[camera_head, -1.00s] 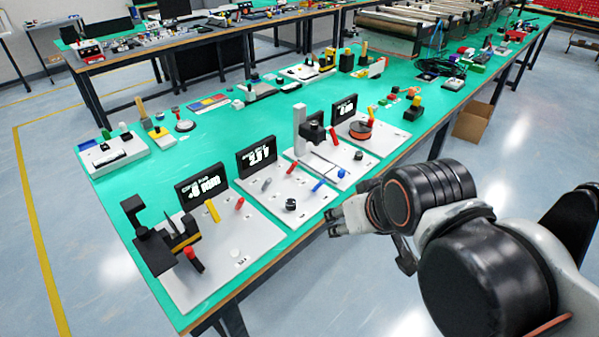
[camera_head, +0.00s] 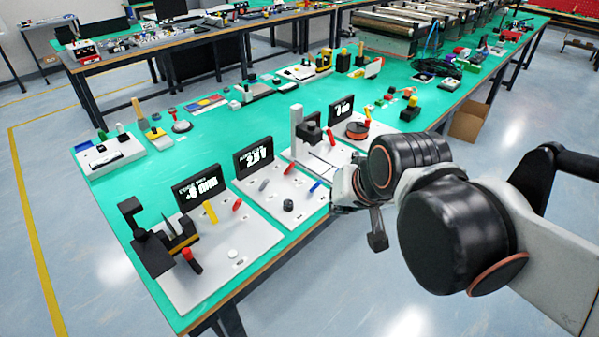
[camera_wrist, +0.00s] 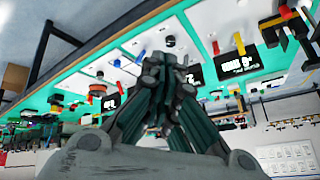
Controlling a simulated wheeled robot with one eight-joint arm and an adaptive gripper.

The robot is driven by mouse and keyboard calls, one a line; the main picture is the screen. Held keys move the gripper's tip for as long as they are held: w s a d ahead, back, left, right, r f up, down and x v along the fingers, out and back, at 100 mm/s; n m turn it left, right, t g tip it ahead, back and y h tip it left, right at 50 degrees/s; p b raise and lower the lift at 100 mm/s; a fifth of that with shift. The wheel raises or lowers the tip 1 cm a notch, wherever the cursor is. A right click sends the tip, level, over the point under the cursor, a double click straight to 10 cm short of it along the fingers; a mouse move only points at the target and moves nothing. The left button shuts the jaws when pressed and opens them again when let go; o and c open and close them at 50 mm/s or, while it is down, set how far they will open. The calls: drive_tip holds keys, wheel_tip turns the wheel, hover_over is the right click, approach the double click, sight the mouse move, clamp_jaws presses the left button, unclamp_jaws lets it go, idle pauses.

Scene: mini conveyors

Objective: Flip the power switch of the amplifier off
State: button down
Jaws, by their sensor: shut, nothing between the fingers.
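Three white panels stand in a row on the green table, each with a black display. The left panel (camera_head: 222,272) has a yellow lever (camera_head: 210,212), a red lever and a white knob. The middle panel (camera_head: 262,207) has a grey lever (camera_head: 263,185), a black knob (camera_head: 288,205) and a blue lever (camera_head: 314,186). The right panel carries a copper-coloured round part (camera_head: 357,130). I cannot tell which is the amplifier; the labels are too small. My gripper (camera_head: 337,197) is shut and empty, at the table's front edge beside the middle panel. The wrist view shows its closed fingers (camera_wrist: 165,66), apart from the levers.
A black clamp-like stand (camera_head: 150,245) rises at the left panel's left end. A grey-white post (camera_head: 297,130) stands on the right panel. A white box with buttons (camera_head: 108,155) sits at the far left. The green surface behind the displays is partly clear.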

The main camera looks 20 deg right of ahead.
drive_tip(key=w+m+y+p, duration=0.1)
drive_tip(key=w+m, duration=0.6)
drive_tip(key=w, duration=0.2)
drive_tip(key=m+y+p, duration=0.3)
drive_tip(key=m, duration=1.6)
approach(289, 169)
drive_tip(key=shift+t, duration=0.3)
drive_tip(key=s+d, duration=0.1)
drive_tip(key=s+d+r, duration=0.1)
drive_tip(key=s, duration=0.1)
drive_tip(key=s+d, duration=0.1)
drive_tip(key=shift+s+r, duration=0.2)
drive_tip(key=shift+s, duration=0.1)
drive_tip(key=shift+w+f+m, duration=0.2)
drive_tip(key=shift+f+m, duration=0.1)
drive_tip(key=shift+f, duration=0.25)
drive_tip(key=b+x, duration=0.3)
drive_tip(key=x, duration=0.7)
drive_tip(key=shift+d+r, duration=0.2)
